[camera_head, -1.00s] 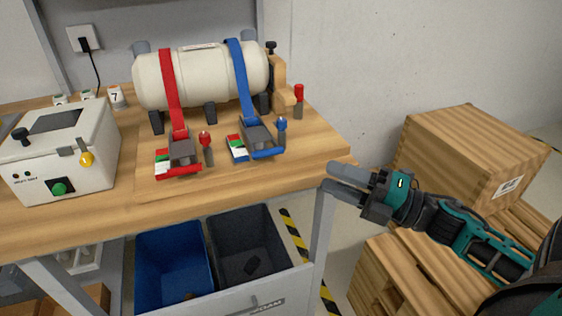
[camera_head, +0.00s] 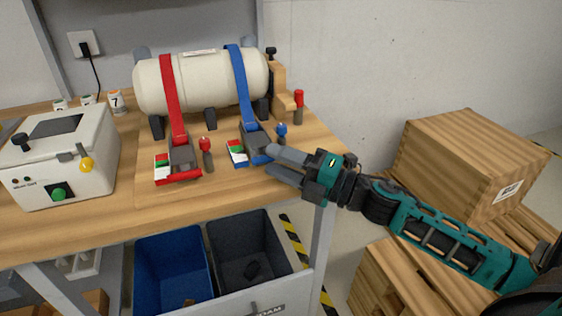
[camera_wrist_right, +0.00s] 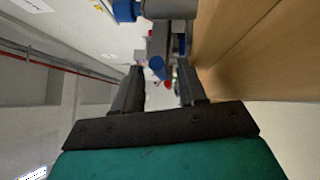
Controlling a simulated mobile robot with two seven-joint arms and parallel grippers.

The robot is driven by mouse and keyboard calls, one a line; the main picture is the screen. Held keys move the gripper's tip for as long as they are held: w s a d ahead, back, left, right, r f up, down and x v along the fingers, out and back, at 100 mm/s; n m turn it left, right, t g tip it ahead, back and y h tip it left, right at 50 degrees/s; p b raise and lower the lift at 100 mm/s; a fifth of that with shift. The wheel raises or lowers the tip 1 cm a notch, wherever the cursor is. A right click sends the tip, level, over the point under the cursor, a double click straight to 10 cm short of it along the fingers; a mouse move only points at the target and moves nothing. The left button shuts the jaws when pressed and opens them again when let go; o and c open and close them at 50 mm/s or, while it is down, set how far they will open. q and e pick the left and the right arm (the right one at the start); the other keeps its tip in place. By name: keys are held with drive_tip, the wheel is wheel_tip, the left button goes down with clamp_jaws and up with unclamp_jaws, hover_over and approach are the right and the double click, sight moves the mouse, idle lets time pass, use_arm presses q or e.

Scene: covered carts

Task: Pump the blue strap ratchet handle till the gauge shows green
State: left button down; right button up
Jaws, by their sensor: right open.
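The blue strap (camera_head: 240,85) runs over a cream tank down to its grey ratchet (camera_head: 254,140) on the bench. The ratchet's blue handle (camera_head: 259,160) is low at the front, its right end hidden by my fingers. The gauge (camera_head: 236,147) beside it has red, green and white areas; its reading is too small to tell. My right gripper (camera_head: 270,161) is open at the handle's right end. In the right wrist view a blue rounded end (camera_wrist_right: 157,66) shows between the open fingers (camera_wrist_right: 162,72); contact cannot be told. My left gripper is not in view.
A red strap (camera_head: 172,95) with its own ratchet and red-knobbed post (camera_head: 205,150) stands left. A blue-knobbed post (camera_head: 282,133) is just behind my fingers. A white box (camera_head: 60,155) stands far left. Bins (camera_head: 172,262) sit below; wooden crates (camera_head: 460,160) are right.

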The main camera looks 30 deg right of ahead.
clamp_jaws()
idle(0.3)
idle(0.4)
